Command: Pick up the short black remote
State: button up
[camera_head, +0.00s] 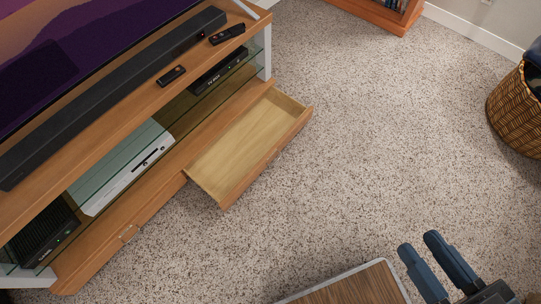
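A short black remote (171,76) lies on the wooden top of the TV stand (112,117), near its front edge. A longer black remote (227,34) lies farther back to the right on the same top. My gripper (419,244) shows at the bottom right, over the carpet and far from both remotes. Its two blue-grey fingers stand apart with nothing seen between them.
An empty drawer (247,149) stands open from the stand into the room. A soundbar (110,95) runs along the top behind the short remote. A wooden tabletop (350,291) is at the bottom, left of my gripper. A wicker basket (514,112) stands at right. Carpet between is clear.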

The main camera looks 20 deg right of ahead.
aim_at(228, 36)
jog(key=l+u, duration=0.1)
jog(key=u, duration=0.35)
jog(key=i+l+u, duration=0.2)
jog(key=l, duration=0.2)
jog(key=i+l+u, duration=0.1)
jog(key=l+u, duration=0.15)
jog(key=l, duration=0.15)
jog(key=i+l+u, duration=0.2)
jog(key=l, duration=0.2)
jog(key=i+l+u, duration=0.15)
jog(key=l, duration=1.25)
jog(key=l+u, duration=0.1)
jog(key=l, duration=1.3)
jog(key=i+l, duration=0.15)
jog(key=l, duration=0.15)
jog(key=i+l, duration=0.1)
jog(key=l, duration=0.25)
jog(key=i+l, duration=0.15)
jog(key=l, duration=0.15)
jog(key=i, duration=0.2)
